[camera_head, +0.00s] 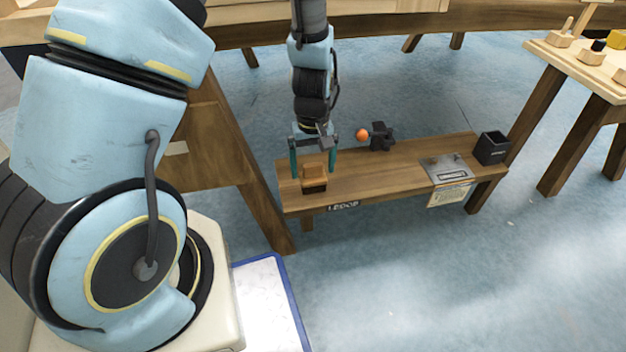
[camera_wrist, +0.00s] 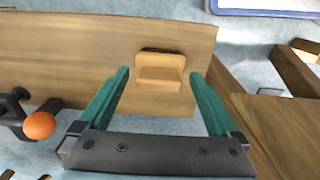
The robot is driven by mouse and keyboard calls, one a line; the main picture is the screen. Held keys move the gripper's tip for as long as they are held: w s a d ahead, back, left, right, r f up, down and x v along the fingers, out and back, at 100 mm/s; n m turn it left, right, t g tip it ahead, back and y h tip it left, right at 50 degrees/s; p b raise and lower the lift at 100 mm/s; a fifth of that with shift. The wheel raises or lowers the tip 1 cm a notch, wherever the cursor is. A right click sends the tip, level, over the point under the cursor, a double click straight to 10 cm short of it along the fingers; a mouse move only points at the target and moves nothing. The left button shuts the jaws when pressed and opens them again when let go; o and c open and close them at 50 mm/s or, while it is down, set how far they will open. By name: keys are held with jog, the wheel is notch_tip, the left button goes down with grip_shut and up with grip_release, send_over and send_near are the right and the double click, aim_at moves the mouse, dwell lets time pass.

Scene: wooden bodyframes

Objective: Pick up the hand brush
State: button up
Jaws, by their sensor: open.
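The hand brush (camera_head: 314,179) has a light wooden body with a dark underside and stands on the left end of the low wooden bench (camera_head: 400,164). In the wrist view the brush (camera_wrist: 160,72) lies between and just beyond the fingertips. My gripper (camera_head: 313,174) is open, with its two green fingers pointing down on either side of the brush in the head view. I cannot tell whether either finger touches the brush.
A black clamp-like tool (camera_head: 381,136) with an orange ball (camera_head: 362,134) stands behind and right of the brush. A metal plate (camera_head: 445,169) and black box (camera_head: 491,148) are at the bench's right end. A table (camera_head: 585,66) with wooden pieces is at upper right.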

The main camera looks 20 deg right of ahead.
jog(key=shift+c, duration=0.2)
grip_shut()
notch_tip(320, 180, up, 10)
jog(key=p, duration=0.3)
jog(key=shift+r+p, duration=0.1)
jog(key=shift+p, duration=0.25)
dwell(0.4)
